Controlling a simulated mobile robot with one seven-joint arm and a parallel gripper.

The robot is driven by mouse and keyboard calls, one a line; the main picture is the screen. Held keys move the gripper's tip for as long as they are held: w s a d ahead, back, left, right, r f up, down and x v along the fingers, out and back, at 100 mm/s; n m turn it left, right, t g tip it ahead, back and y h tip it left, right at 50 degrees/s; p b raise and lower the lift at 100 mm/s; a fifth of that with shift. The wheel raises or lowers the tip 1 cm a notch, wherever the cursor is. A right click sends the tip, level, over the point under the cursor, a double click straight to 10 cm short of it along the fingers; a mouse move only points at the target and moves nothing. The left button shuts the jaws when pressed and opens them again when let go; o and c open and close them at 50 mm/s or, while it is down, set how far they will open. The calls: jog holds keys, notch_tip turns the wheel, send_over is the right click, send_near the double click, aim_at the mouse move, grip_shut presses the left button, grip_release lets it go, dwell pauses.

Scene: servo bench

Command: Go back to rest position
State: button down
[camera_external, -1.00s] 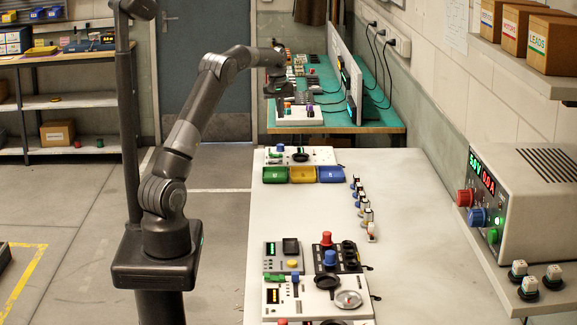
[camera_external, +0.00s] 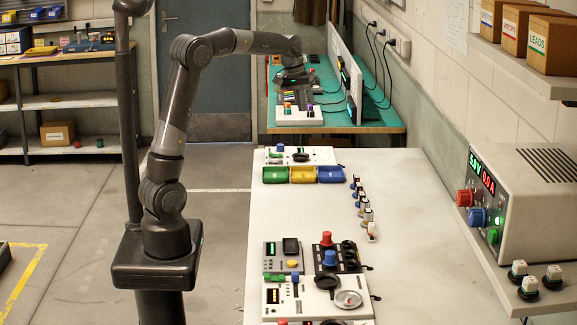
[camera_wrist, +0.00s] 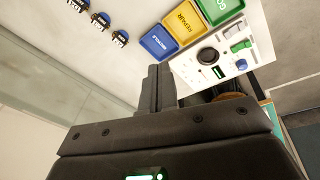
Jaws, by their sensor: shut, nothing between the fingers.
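My gripper (camera_wrist: 160,80) is shut and empty in the wrist view, its two dark fingers together. In the external view my arm is bent at a raised elbow and reaches right. There my gripper (camera_external: 292,82) is at the arm's far end, in front of the green bench in the picture. The fingertips are too small there to make out. In the wrist view the fingers appear beside the white control panel (camera_wrist: 225,62) and below the blue tray (camera_wrist: 158,41). The gap between gripper and table cannot be judged.
Green (camera_external: 275,174), yellow (camera_external: 303,174) and blue (camera_external: 331,174) trays sit at the white table's (camera_external: 390,235) far end. Small parts (camera_external: 362,208) stand in a row. Control units (camera_external: 318,290) fill the near left. A power supply (camera_external: 535,200) stands on the right shelf.

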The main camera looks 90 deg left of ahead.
jog(key=s+d+r+m+t, duration=0.1)
jog(key=s+d+m, duration=0.2)
jog(key=d, duration=0.9)
jog(key=s+d+r+m+t, duration=0.1)
jog(key=s+d+m, duration=0.15)
jog(key=d, duration=0.85)
jog(key=s+d+f+m, duration=0.3)
jog(key=s+d, duration=0.3)
jog(key=d, duration=0.1)
jog(key=s+d+f+m+t, duration=0.1)
jog(key=s+d+f+m, duration=0.2)
jog(key=s+d, duration=0.3)
jog(key=shift+s+d+f+m+h, duration=0.2)
jog(key=shift+s+d+m+h, duration=0.1)
jog(key=shift+d+m, duration=0.25)
